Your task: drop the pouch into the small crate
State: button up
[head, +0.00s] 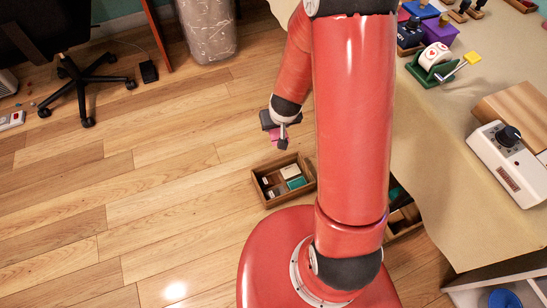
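My gripper (280,138) points down above the floor, just beyond the open wooden crate. A small pink piece of cloth, which looks like the pouch (275,136), shows between its fingers; the gripper seems shut on it, and most of the pouch is hidden by the fingers. The small brown crate (262,196) stands on the floor next to my red base. It holds several things, among them a white one and a teal one. In the picture, the pouch is above the crate's far edge and apart from it.
A second wooden crate (404,232) is partly hidden behind my arm, by the table. The cloth-covered table (437,130) on the right carries a white device (507,165) and several small items. A grey bin (207,28) and an office chair (85,80) stand farther back. The left floor is mostly clear.

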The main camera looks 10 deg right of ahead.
aim_at(289, 180)
jog(key=j+z, duration=0.1)
jog(key=j, duration=0.4)
jog(key=k+j+z, duration=0.15)
jog(key=j, duration=0.4)
jog(key=j+z, duration=0.1)
jog(key=j, duration=0.4)
jog(key=l+z, duration=0.2)
jog(key=z, duration=1.4)
jog(key=i, duration=0.35)
